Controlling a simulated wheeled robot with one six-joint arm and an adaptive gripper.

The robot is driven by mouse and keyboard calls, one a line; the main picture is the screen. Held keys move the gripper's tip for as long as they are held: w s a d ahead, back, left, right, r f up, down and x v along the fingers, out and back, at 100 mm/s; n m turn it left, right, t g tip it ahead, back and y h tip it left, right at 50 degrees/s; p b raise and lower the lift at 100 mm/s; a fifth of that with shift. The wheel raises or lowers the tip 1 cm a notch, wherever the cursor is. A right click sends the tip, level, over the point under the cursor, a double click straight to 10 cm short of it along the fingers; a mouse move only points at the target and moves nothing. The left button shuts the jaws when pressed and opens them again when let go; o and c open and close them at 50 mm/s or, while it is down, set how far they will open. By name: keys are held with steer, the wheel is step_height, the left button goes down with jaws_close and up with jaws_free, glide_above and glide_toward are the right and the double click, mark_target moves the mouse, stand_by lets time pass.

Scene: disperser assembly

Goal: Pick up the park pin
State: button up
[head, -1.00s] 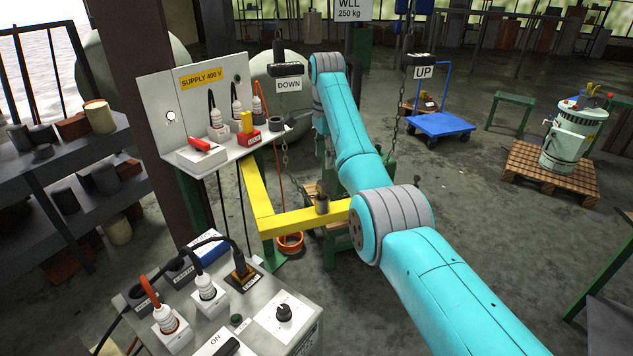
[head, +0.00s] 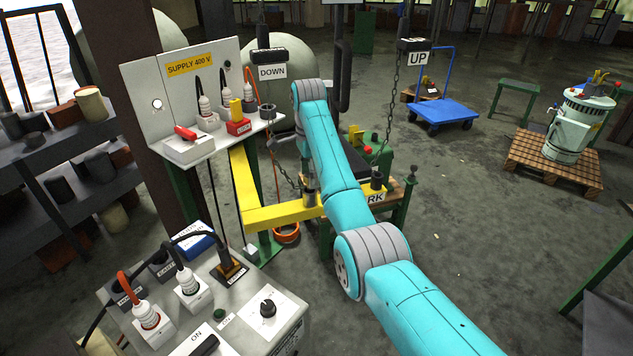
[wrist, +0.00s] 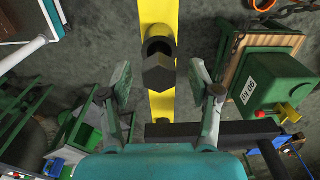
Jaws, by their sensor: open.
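A dark pin with a hexagonal head (wrist: 158,73) shows in the wrist view over the yellow beam (wrist: 162,20), beside a dark round socket or ring. My gripper (wrist: 160,80) is open, with one finger on each side of the pin's head and a gap on both sides. In the head view a dark pin (head: 309,197) stands upright on the yellow beam (head: 275,215). A second dark cylinder (head: 377,180) stands by a partly covered label (head: 376,197) ending in "RK". My gripper is mostly hidden behind my arm there.
The supply panel (head: 190,80) and its shelf stand left of the beam. Chains (head: 388,105) hang by the "DOWN" and "UP" signs. A control box with plugs (head: 225,335) is in front. A green machine (wrist: 275,80) is right in the wrist view.

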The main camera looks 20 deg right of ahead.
steer(key=shift+f, duration=0.75)
jaws_close()
steer(key=shift+r, duration=0.1)
